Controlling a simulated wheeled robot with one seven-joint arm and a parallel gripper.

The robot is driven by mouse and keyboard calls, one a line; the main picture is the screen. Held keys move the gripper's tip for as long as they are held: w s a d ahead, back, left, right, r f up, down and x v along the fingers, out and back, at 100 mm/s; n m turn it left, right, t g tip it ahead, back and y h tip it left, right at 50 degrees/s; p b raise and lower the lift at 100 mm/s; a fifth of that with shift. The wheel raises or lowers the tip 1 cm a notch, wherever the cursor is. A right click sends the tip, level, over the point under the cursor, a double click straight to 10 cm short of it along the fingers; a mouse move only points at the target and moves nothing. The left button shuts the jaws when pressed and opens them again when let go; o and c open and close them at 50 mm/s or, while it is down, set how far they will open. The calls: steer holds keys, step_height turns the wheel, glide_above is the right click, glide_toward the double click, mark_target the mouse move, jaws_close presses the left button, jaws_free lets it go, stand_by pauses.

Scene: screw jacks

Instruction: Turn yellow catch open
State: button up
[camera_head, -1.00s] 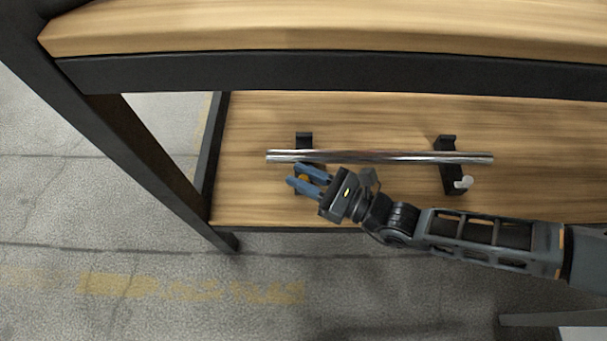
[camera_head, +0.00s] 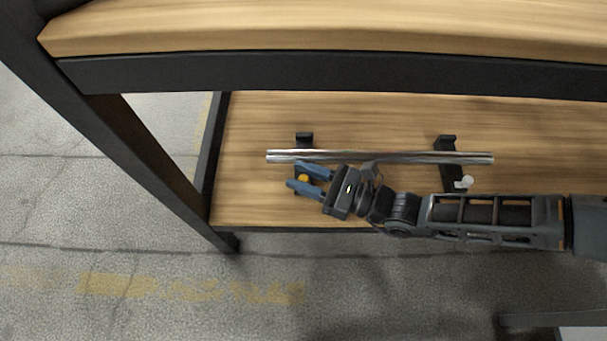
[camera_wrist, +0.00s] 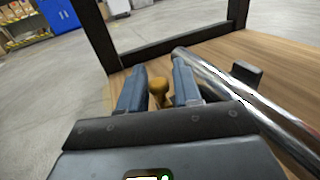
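The yellow catch (camera_head: 304,178) is a small knob on the left black bracket (camera_head: 304,140), at the left end of a shiny metal bar. In the wrist view the yellow catch (camera_wrist: 159,88) stands between the two blue fingers of my gripper (camera_wrist: 159,85). A gap shows between the knob and the left finger; the right finger is closer, and I cannot tell whether it touches. In the head view my gripper (camera_head: 309,178) is open around the catch, just below the bar. The lower part of the left bracket is partly hidden by the fingers.
The metal bar (camera_head: 385,157) rests across the left bracket and a right black bracket (camera_head: 447,143), which has a white catch (camera_head: 463,182). They stand on a wooden lower shelf (camera_head: 240,190). The upper shelf's dark front beam (camera_head: 330,72) runs overhead.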

steer(key=shift+o, duration=0.6)
steer(key=p+v, duration=0.2)
steer(key=v, duration=0.5)
steer(key=shift+s+d, duration=0.15)
steer(key=shift+d, duration=0.2)
